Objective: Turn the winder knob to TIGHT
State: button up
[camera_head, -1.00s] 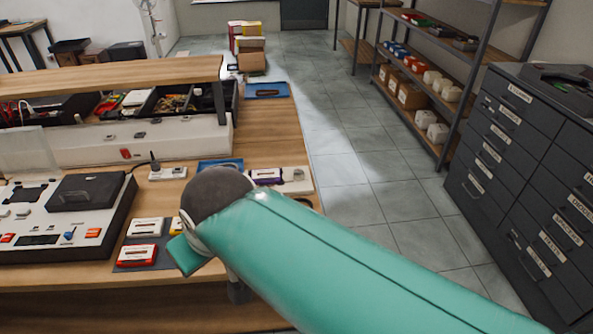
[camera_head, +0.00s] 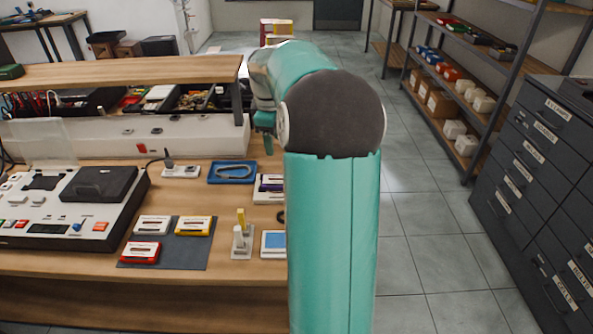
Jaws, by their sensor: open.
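A light-coloured deck machine (camera_head: 62,205) with a black lid stands at the left of the bench. A small blue knob (camera_head: 77,227) sits on its front panel among coloured buttons. A small white device (camera_head: 180,172) with a dark upright post and a cable stands to its right. I cannot tell which of these bears the winder knob, and no TIGHT label is readable. My gripper (camera_head: 266,130) shows small beyond my arm's bend, above the right part of the bench. It is open, apart from both devices, with nothing visible in it. My arm hides part of it.
Cassettes (camera_head: 152,225) lie on a dark mat (camera_head: 192,252) at the bench front. A small stand (camera_head: 242,242) is near my arm. A raised shelf (camera_head: 120,73) spans the back. Grey drawers (camera_head: 535,165) stand right, across clear floor.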

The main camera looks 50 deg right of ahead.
jog(key=s+d+f+y, duration=0.1)
jog(key=s+d+f, duration=0.15)
jog(key=d, duration=0.35)
jog(key=s+d+f, duration=0.2)
jog(key=d+f, duration=0.2)
jog(key=d, duration=0.2)
jog(key=shift+n, duration=0.4)
jog(key=f, duration=1.3)
jog(key=shift+w+f, duration=0.1)
jog(key=shift+w, duration=0.2)
jog(key=shift+c, duration=0.2)
jog(key=c, duration=0.9)
